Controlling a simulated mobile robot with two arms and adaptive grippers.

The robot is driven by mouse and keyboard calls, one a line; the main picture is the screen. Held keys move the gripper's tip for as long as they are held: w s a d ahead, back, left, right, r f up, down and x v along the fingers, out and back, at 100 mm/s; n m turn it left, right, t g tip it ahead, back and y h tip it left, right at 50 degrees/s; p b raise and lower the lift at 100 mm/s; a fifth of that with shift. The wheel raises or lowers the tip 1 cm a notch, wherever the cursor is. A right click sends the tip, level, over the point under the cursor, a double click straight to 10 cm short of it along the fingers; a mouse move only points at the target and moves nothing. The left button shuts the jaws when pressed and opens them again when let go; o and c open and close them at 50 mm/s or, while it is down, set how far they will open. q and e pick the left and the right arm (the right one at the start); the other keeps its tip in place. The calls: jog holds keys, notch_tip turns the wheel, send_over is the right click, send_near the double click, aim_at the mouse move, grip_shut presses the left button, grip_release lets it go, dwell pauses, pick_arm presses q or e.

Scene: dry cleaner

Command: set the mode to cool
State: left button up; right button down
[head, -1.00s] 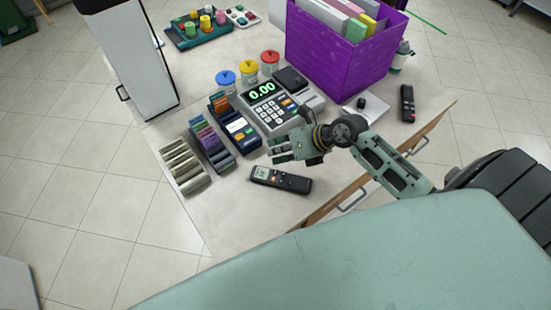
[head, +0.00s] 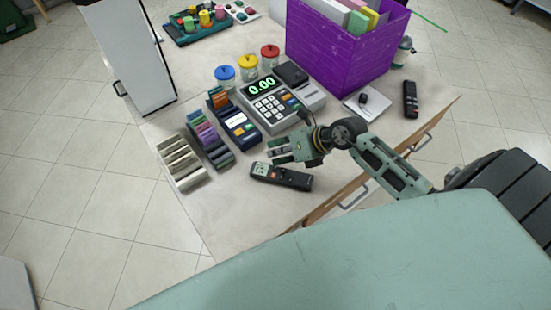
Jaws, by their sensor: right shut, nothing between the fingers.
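A dark handheld remote (head: 288,179) with a small pale display at its left end lies on the counter near the front edge. Its buttons are too small to read. My right gripper (head: 272,153) is shut and empty, just above and behind the remote's display end in the head view. Whether the fingertips touch the remote cannot be told. A second, black remote (head: 410,99) lies farther right on the counter. My left gripper is not in view.
A purple bin (head: 345,60) stands behind right. Bare counter (head: 225,205) lies left of the remote.

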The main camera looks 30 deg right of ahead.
jog(key=shift+f, duration=0.15)
dwell(0.6)
jog(key=shift+f, duration=0.3)
jog(key=shift+f+b, duration=0.35)
dwell(0.5)
dwell(0.4)
jog(key=shift+r+p, duration=0.8)
jog(key=shift+p, duration=0.05)
notch_tip(320, 180, up, 5)
jog(key=p, duration=0.5)
